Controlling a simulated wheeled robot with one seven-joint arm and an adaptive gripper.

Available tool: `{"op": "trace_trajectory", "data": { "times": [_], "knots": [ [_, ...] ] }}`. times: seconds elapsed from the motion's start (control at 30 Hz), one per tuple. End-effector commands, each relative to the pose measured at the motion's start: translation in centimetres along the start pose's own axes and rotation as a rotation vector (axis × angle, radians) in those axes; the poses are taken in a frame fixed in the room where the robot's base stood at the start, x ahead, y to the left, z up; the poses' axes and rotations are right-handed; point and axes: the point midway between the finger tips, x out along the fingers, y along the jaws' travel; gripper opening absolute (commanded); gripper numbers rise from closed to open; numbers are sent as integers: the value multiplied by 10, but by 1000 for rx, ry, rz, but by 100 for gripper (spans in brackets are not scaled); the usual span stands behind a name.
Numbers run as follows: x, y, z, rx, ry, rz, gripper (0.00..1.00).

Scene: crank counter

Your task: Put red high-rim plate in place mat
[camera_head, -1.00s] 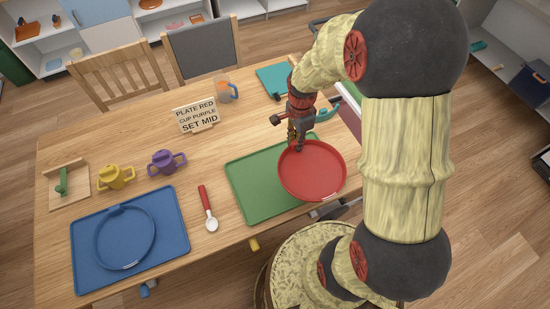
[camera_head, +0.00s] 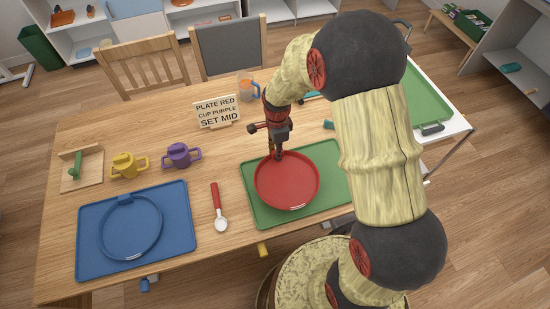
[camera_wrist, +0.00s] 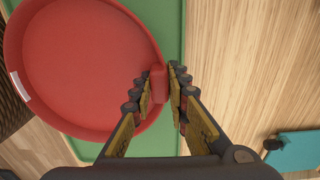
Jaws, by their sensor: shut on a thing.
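The red high-rim plate (camera_head: 287,182) is over the green place mat (camera_head: 262,212) in the head view, within the mat's outline. I cannot tell whether it touches the mat. My gripper (camera_head: 277,155) is shut on the tab at the plate's far edge. In the wrist view the fingers (camera_wrist: 159,85) pinch the red tab, and the plate (camera_wrist: 85,65) fills the upper left with the green mat (camera_wrist: 170,20) beneath it. A blue place mat (camera_head: 180,243) with a blue plate (camera_head: 131,255) lies at the left.
A spoon with a red handle (camera_head: 216,196) lies between the mats. A purple cup (camera_head: 181,155), a yellow cup (camera_head: 125,165) and a sign (camera_head: 218,112) stand behind. A green tray (camera_head: 428,100) sits at the right.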

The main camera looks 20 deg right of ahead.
Motion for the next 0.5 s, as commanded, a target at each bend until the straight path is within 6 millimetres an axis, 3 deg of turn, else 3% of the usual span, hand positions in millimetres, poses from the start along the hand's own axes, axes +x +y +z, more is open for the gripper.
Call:
{"op": "trace_trajectory", "data": {
  "times": [0.3, 0.5],
  "knots": [
    [38, -4, 6, 1, 0, 1, 0],
    [39, -5, 6, 0, 0, -1, 0]
  ]
}}
